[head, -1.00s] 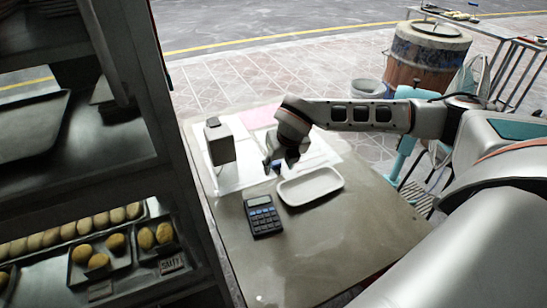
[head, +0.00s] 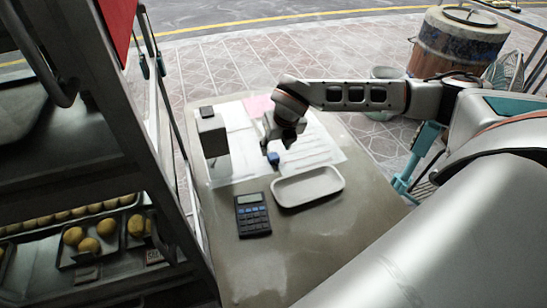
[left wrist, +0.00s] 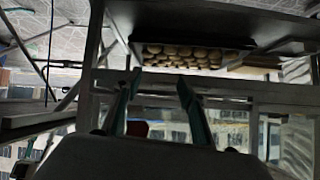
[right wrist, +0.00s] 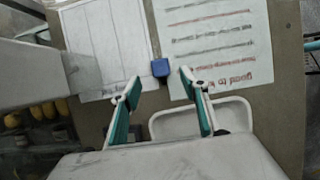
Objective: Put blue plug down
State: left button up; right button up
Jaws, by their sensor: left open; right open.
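The blue plug (head: 273,158) is a small blue block on the table, just behind the white tray, over the papers. In the right wrist view the blue plug (right wrist: 160,68) lies between and just beyond the fingertips, apart from both. My right gripper (head: 278,140) is open above the table near the plug; its spread fingers show in the right wrist view (right wrist: 158,90). My left gripper (left wrist: 158,88) is open and empty in the left wrist view, facing a rack with round buns. It is not in the head view.
A white tray (head: 308,187) and a dark calculator (head: 252,214) are on the table (head: 290,255). A shelf rack with buns (head: 82,240) rises at the left. The table front is clear.

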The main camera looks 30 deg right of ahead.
aim_at(274, 156)
jog(key=x, duration=0.6)
jog(key=shift+f, duration=0.2)
jog(key=c, duration=1.2)
